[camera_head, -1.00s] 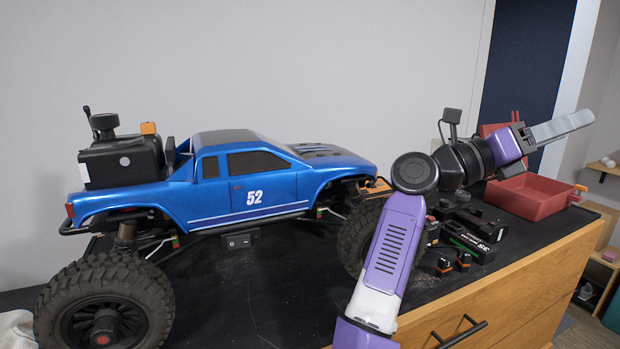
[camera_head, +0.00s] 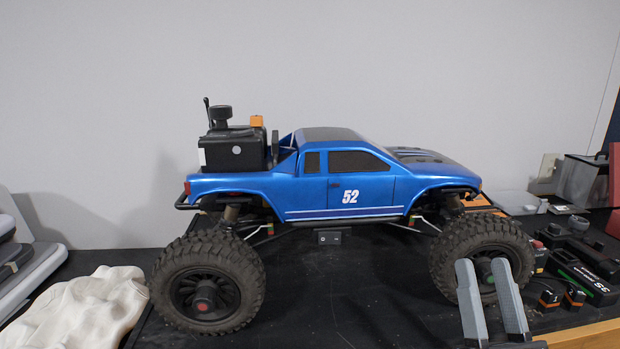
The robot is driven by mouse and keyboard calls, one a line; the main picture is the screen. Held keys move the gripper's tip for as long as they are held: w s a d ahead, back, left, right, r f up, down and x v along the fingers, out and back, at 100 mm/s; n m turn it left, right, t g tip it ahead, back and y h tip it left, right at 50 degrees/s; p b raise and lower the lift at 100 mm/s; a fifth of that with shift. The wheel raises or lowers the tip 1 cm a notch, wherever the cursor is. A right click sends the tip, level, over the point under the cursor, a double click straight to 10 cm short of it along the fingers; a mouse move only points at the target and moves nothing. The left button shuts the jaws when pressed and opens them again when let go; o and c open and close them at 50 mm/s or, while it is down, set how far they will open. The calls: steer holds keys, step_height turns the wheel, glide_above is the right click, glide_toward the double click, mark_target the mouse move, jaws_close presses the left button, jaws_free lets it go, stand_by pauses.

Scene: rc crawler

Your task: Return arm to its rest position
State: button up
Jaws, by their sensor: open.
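My gripper (camera_head: 489,285) shows at the lower right, with two grey fingers pointing up and a clear gap between them. It is open and empty. Its fingers overlap the front right wheel of the blue RC crawler (camera_head: 340,190) in the picture; I cannot tell how far apart they are in depth. The rest of my arm is below the frame.
The crawler stands on a black worktop (camera_head: 360,300). A cream cloth (camera_head: 90,310) and grey flat panels (camera_head: 30,265) lie at the left. A black and green battery pack (camera_head: 585,280) and small black and orange parts (camera_head: 560,296) lie at the right. A grey wall is behind.

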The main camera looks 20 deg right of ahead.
steer(key=s+a+f+n+g+y, duration=0.25)
steer(key=s+a+f+y, duration=0.2)
steer(key=f, duration=0.25)
steer(key=s+a+f+n+g+y, duration=0.25)
steer(key=a+f, duration=0.25)
steer(key=f, duration=0.3)
steer(key=s+a+f+g, duration=0.2)
steer(key=s+f+g, duration=0.1)
steer(key=s, duration=0.5)
steer(key=s+a+f+n+g+y, duration=0.1)
steer(key=s+a+f+g, duration=0.1)
steer(key=s+f, duration=0.4)
steer(key=s+a, duration=0.1)
steer(key=s, duration=0.2)
steer(key=shift+a+f+g, duration=0.3)
steer(key=shift+g, duration=0.1)
